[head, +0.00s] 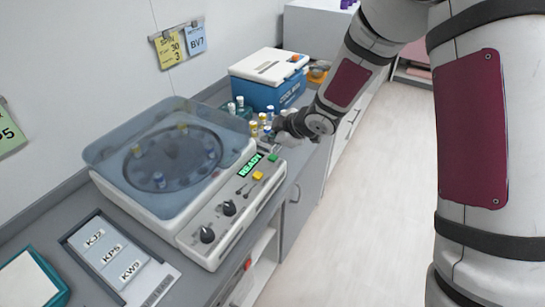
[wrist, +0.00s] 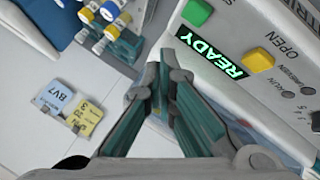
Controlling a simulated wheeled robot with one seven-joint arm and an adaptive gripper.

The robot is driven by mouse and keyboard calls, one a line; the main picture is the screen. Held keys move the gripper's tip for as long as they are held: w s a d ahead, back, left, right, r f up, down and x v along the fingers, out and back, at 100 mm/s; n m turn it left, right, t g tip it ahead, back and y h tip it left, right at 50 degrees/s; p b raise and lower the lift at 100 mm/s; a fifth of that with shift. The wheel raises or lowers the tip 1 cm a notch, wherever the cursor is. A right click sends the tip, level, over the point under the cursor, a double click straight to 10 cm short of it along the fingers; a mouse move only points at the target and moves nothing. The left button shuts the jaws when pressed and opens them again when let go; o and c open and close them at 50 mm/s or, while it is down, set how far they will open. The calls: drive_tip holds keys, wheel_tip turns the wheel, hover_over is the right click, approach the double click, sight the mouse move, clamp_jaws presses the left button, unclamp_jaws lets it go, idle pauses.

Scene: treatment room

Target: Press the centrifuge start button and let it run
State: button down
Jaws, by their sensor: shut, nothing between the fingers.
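The centrifuge (head: 225,215) stands on the counter with its clear lid (head: 120,125) down over a dark rotor (head: 172,160) holding a few capped tubes. Its display (head: 250,165) reads READY in green and also shows in the wrist view (wrist: 210,55). A green button (head: 273,158) sits at the panel's far end, near the top edge of the wrist view (wrist: 196,13). A yellow button (head: 258,176), marked OPEN in the wrist view (wrist: 258,60), is beside the display. My gripper (wrist: 160,72) is shut and empty. In the head view it is close to the green button; contact cannot be told.
A rack of capped tubes (head: 262,128) and a blue box with a white lid (head: 268,78) stand beyond the centrifuge. Two dark knobs (head: 229,208) are on the panel. A labelled tray (head: 110,255) lies in front. The floor right of the counter is clear.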

sight(271, 158)
drive_tip(key=shift+f+b, duration=0.65)
drive_tip(key=shift+f, duration=1.1)
drive_tip(key=shift+f, duration=0.1)
drive_tip(key=shift+f, duration=0.35)
